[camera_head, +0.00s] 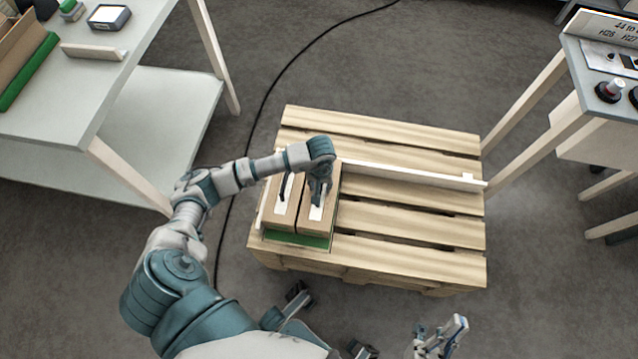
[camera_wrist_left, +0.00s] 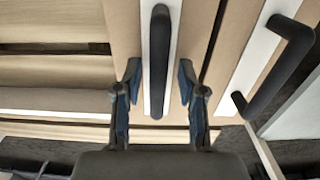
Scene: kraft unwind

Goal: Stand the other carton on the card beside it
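Two brown cartons with white top strips and black handles stand side by side on a green card (camera_head: 298,240) at the pallet's left end. The left carton (camera_head: 280,212) shows its handle in the wrist view (camera_wrist_left: 275,65). The right carton (camera_head: 313,222) is under my left gripper (camera_head: 319,190), which partly covers it. In the wrist view, the left gripper's fingers (camera_wrist_left: 158,85) are apart on either side of the right carton's black handle (camera_wrist_left: 160,60), with gaps at both sides. My right gripper (camera_head: 440,336) is low at the bottom edge, away from the cartons; its opening is unclear.
A grey table (camera_head: 75,85) with a lower shelf stands at left, a bench with a control panel (camera_head: 610,60) at right. A black cable (camera_head: 275,85) lies on the floor.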

